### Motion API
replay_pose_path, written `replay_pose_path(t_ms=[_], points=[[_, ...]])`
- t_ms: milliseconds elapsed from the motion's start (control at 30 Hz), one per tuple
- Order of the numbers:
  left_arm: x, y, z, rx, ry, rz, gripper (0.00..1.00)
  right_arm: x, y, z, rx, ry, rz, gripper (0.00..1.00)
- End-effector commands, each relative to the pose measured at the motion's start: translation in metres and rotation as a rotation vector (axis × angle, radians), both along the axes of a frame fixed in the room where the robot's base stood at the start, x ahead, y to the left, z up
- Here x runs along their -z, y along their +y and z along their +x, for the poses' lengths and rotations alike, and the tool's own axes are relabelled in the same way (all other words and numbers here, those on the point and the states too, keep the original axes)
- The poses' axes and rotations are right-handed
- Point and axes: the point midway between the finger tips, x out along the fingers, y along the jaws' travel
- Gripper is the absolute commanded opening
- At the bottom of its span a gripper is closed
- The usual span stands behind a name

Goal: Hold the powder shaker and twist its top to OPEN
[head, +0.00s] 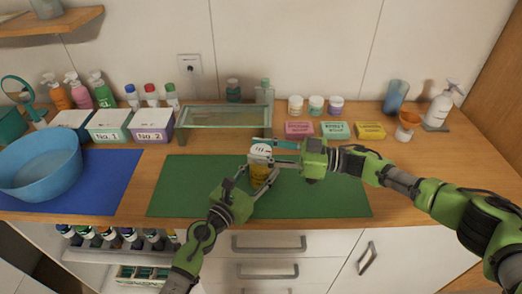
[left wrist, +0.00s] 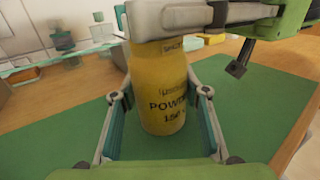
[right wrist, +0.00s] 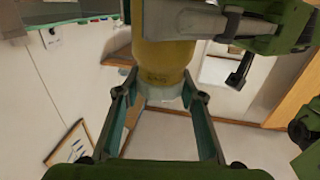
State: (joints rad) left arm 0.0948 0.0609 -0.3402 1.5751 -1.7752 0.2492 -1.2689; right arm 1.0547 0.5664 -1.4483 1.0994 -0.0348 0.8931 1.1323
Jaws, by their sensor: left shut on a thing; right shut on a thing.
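The powder shaker (head: 259,178) is a yellow bottle with a white top (head: 261,150); it stands upright over the green mat. Its printed label shows in the left wrist view (left wrist: 162,95). My left gripper (head: 257,187) comes from the front and is shut around the yellow body. My right gripper (head: 272,152) comes in level from the right and is shut on the white top. In the right wrist view the top (right wrist: 165,96) sits between the right fingers, with the yellow body (right wrist: 163,60) beyond. The top's underside and threads are hidden.
The green mat (head: 330,200) is otherwise clear. A glass-topped stand (head: 223,117) is close behind the shaker. Pink (head: 299,129), teal and yellow soap boxes lie behind the right arm. A blue basin (head: 40,165) is on the blue mat (head: 105,190) at left.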

Motion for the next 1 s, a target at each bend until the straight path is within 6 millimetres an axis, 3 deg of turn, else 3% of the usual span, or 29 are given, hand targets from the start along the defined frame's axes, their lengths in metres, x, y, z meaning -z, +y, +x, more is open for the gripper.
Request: replay_pose_path(t_ms=[500,1000], points=[[0.0005,-0.004,-0.0024,0.01,0.001,0.0,0.19,-0.0004,0.0013,0.0053,-0.212,-0.009,-0.005,0.15],[0.0007,-0.0048,-0.003,0.012,0.001,0.002,0.19,0.0003,-0.0006,0.0019,-0.283,-0.001,-0.005,0.15]])
